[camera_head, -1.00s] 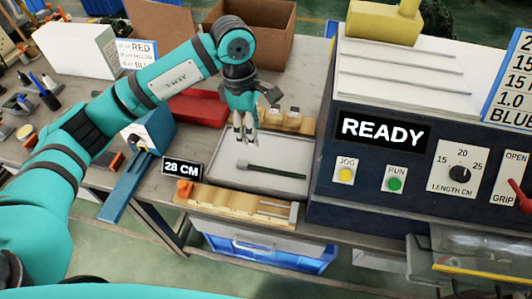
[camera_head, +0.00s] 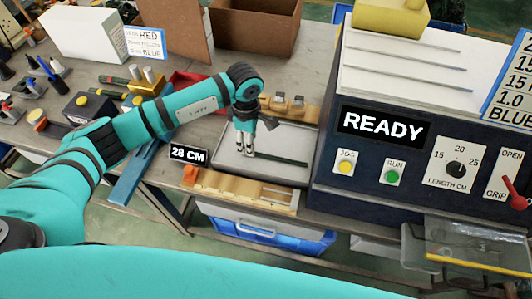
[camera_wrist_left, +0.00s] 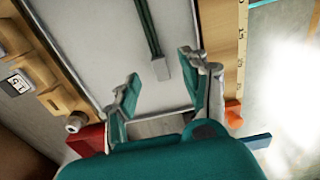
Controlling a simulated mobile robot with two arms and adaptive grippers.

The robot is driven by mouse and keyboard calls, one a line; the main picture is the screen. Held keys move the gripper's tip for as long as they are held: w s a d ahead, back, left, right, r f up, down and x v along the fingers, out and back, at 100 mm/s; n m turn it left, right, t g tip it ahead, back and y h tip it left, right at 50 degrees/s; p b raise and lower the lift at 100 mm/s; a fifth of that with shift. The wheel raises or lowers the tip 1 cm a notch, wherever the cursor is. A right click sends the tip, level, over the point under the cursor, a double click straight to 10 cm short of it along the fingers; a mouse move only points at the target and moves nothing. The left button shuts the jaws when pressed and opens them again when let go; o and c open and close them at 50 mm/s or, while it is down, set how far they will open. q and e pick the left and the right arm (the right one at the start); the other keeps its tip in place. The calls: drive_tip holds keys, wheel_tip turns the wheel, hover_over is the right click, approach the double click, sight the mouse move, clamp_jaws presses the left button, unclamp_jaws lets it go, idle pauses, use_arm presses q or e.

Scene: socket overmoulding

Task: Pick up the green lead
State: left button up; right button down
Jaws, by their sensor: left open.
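The green lead (camera_head: 285,161) is dark and thin and lies flat on a light grey tray (camera_head: 225,167), pointing right in the head view. Its left end is hidden behind my left gripper (camera_head: 245,152), which is just over the tray, fingers downward. In the left wrist view the lead (camera_wrist_left: 148,25) runs from the top edge to a grey end piece. My left gripper (camera_wrist_left: 160,75) is open there, its two fingers to either side of that end piece and nearer the camera. Nothing is held. My right gripper is out of view.
A wooden block with an orange part (camera_head: 240,190) lies along the tray's front, beside the 28 CM sign (camera_head: 189,154). Another wooden holder (camera_head: 290,105) is behind. The dark machine reading READY (camera_head: 380,127) stands close on the right. A red tray (camera_head: 190,85) is behind my left arm.

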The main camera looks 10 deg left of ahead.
use_arm(q)
wheel_tip(320, 180, down, 4)
drive_tip(key=shift+a+r+p, duration=0.1)
drive_tip(key=shift+p, duration=0.5)
drive_tip(key=shift+f, duration=0.3)
clamp_jaws()
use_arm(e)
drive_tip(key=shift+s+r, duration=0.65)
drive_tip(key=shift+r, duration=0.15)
